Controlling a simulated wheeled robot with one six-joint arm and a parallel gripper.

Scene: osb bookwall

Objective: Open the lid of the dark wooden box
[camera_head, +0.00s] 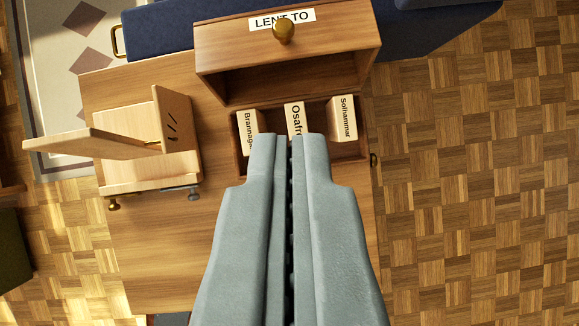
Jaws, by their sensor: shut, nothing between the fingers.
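The dark wooden box (243,165) sits on the wooden table and is open at the top. Cards in it read "Brannag…" (249,130), "Osafo…" (294,118) and "Solhammar" (342,118). Its hollow lid (215,75) stands raised at the back, inside facing me. The lid's front panel faces up, with a "LENT TO" label (300,15) and a brass knob (284,30). My gripper (287,137) is shut and empty, its tips over the box's open interior in the picture, below the lid. My fingers hide the box's middle front; I cannot tell if they touch it.
The table top (165,250) is clear at lower left. A blue padded seat (430,25) lies behind. Parquet floor (480,200) is open at right.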

